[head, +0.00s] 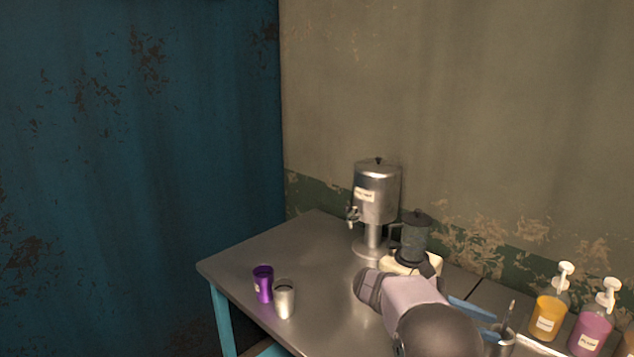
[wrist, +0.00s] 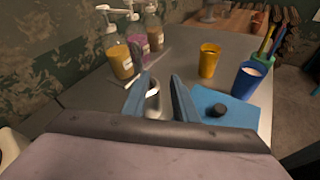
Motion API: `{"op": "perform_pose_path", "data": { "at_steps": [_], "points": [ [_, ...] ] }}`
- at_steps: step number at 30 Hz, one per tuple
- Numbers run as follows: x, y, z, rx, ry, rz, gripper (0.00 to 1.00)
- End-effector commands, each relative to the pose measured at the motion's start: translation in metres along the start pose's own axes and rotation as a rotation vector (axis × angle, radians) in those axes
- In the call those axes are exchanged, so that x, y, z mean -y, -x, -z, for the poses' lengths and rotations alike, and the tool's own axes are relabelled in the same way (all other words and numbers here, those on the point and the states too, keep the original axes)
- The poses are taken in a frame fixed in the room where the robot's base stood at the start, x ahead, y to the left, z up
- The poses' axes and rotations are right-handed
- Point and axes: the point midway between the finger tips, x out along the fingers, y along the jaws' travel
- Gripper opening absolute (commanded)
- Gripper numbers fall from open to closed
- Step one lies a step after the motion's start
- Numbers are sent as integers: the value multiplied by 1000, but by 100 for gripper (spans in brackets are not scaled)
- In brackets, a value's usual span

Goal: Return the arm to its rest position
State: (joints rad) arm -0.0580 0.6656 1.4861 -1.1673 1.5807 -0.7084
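My gripper (head: 494,325) reaches right over the metal table (head: 270,240) in the head view, with its two blue fingers apart. In the wrist view, my gripper (wrist: 159,78) is open. A metal cup (head: 503,346) with a utensil standing in it is close to the fingertips in the head view. A shiny metal piece (wrist: 153,101) shows between the fingers in the wrist view, and I see no clear grip on it. The fingers partly hide it. My forearm and wrist extend over the table's front part.
A purple cup (head: 263,284) and a silver cup (head: 284,299) stand at the left. A steel dispenser (head: 377,195) and a dark blender-like jug (head: 414,240) stand behind my arm. Pump bottles (head: 547,312) line the right. The wrist view shows an orange cup (wrist: 208,62) and a blue cup (wrist: 246,82).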

Motion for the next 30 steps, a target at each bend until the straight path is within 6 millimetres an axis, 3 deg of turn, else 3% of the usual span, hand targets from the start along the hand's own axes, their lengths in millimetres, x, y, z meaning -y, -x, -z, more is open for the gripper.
{"op": "perform_pose_path", "data": {
  "at_steps": [1, 8, 11, 18, 21, 24, 30],
  "points": [
    [10, 2, -17, -75, -69, 19, 26],
    [74, 17, -26, -425, -439, 180, 26],
    [112, 36, -18, -574, -601, 304, 26],
    [213, 94, 27, -818, -844, 675, 26],
    [241, 112, 40, -862, -906, 797, 26],
    [260, 124, 47, -884, -952, 881, 26],
    [273, 132, 52, -898, -992, 947, 26]
  ]
}}
